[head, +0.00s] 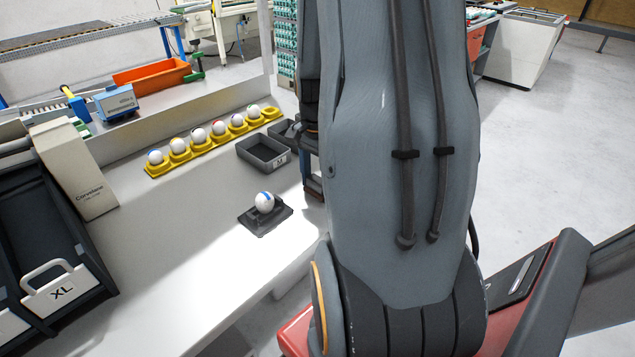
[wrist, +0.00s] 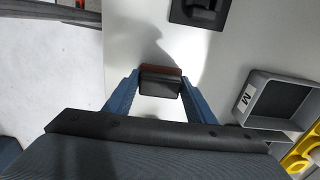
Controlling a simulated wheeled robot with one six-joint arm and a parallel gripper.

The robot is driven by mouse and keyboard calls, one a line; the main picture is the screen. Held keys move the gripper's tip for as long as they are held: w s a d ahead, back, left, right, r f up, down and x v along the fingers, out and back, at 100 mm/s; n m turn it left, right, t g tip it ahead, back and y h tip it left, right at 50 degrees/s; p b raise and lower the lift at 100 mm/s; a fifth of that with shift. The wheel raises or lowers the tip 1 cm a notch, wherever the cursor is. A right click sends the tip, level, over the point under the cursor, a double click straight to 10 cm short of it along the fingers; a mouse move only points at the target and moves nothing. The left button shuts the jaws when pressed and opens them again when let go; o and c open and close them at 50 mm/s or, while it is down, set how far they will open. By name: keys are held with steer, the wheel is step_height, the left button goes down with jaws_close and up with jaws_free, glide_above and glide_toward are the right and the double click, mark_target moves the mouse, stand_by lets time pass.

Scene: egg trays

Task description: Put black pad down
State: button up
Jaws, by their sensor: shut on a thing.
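My gripper (wrist: 160,78) has two blue fingers, shut on the black pad (wrist: 160,85), a small dark block with a reddish-brown strip along its far edge. The pad is over the white table, with a shadow beside it; I cannot tell its exact height. A black stand (head: 262,222) on the table holds a white egg with a blue mark (head: 265,202). Part of the stand also shows at the top of the wrist view (wrist: 198,14).
A grey tray marked M (wrist: 258,84) lies right of the gripper; it also shows in the head view (head: 254,161). Behind it a yellow rack (head: 185,157) holds several eggs. An XL crate (head: 92,268) stands at left. The white table front (head: 190,260) is clear.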

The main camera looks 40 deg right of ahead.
mark_target(317, 181)
steer(key=shift+f, duration=0.25)
steer(key=shift+f, duration=0.1)
steer(key=o, duration=1)
step_height(317, 181, up, 12)
steer(key=b, duration=0.2)
steer(key=s+a+f+n, duration=0.1)
steer(key=a+f+n, duration=0.1)
steer(key=a+n, duration=0.3)
steer(key=a+f+n, duration=0.3)
steer(key=a+n, duration=0.3)
steer(key=a, duration=0.5)
steer(key=s+a+f+n, duration=0.1)
steer(key=a+f+n, duration=0.1)
steer(key=a+n, duration=0.4)
steer(key=shift+s+a+f+t, duration=0.1)
steer(key=shift+s+a+t, duration=0.05)
steer(key=shift+a, duration=0.45)
steer(key=shift+s+a+f+t, duration=0.1)
steer(key=shift+s+a+t, duration=0.05)
steer(key=shift+a, duration=0.4)
